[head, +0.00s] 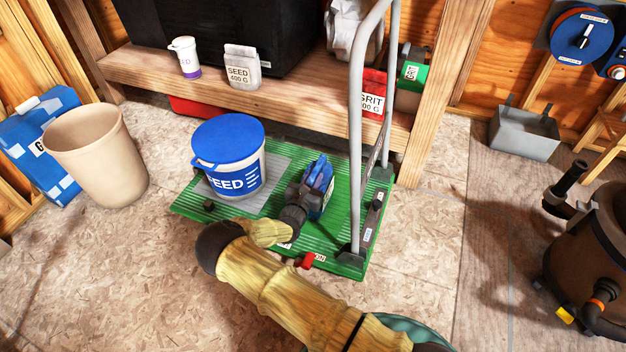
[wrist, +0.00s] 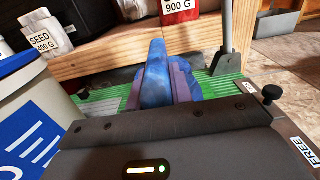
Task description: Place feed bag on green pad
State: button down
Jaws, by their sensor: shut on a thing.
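In the wrist view the bag's narrow blue top (wrist: 154,78) stands between the two purple-grey fingers of my gripper (wrist: 155,82). The green pad (head: 275,152) is the ribbed green deck of a trolley. The bag is over the pad's right half, roughly upright. My wrist hides part of its lower side, and I cannot tell whether its bottom touches the pad.
The trolley's grey handle (head: 355,140) rises at the right. A wooden shelf (head: 300,95) runs behind. A beige bin (head: 105,160) and another blue bag (head: 35,150) stand left.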

jog(key=c, duration=1.3)
grip_release()
jog(key=shift+f, duration=0.1)
jog(key=shift+o, duration=0.2)
jog(key=shift+s+r, duration=0.15)
jog(key=shift+r, duration=0.05)
jog(key=p+v, duration=0.5)
jog(key=v, duration=0.6)
jog(key=shift+s, duration=0.3)
jog(key=shift+a+f, duration=0.1)
